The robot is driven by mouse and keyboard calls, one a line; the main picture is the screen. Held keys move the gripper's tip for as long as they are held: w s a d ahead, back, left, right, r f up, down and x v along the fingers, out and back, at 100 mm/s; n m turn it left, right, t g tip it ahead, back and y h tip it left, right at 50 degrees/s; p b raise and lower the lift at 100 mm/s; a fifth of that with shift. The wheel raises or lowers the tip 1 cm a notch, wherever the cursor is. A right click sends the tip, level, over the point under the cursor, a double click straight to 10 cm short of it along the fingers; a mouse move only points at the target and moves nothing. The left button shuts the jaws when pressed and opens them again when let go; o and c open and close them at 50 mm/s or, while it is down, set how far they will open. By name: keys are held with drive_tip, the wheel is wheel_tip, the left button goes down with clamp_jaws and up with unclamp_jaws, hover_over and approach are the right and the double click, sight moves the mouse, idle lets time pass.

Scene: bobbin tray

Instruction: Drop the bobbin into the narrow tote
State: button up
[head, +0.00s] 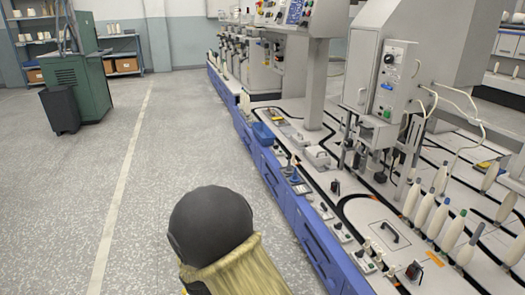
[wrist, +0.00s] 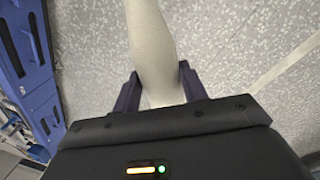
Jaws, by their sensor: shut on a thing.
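In the wrist view, my gripper (wrist: 160,88) is shut on a cream-white bobbin (wrist: 152,45). The dark fingers press on both sides of its lower part. The bobbin runs up out of the top of the picture, so its far end is hidden. Plain speckled floor shows behind it. My gripper and the held bobbin do not show in the head view. I cannot make out a narrow tote for certain in either view. A small blue container (head: 263,133) sits on the near edge of the machine in the head view.
A long machine with blue side panels (head: 315,240) fills the right, with several upright bobbins (head: 438,222) on its deck. A green cabinet (head: 78,85) and a dark bin (head: 60,109) stand at the far left. The grey floor (head: 160,140) between is clear.

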drive_tip(key=w+d+r+m+p, duration=0.5)
drive_tip(key=d+r+p, duration=0.6)
drive_tip(key=p, duration=1.1)
drive_tip(key=s+d+r+m+p, duration=0.1)
drive_tip(key=d+r+p, duration=0.3)
drive_tip(key=p, duration=0.7)
drive_tip(key=s+d+r+m+g+p, duration=0.1)
drive_tip(key=d+r+m+p, duration=0.3)
drive_tip(key=d+p, duration=0.5)
drive_tip(key=r+p, duration=0.1)
drive_tip(key=p, duration=0.1)
drive_tip(key=shift+d+h+p, duration=0.2)
drive_tip(key=shift+h+p, duration=0.1)
drive_tip(key=shift+p, duration=0.1)
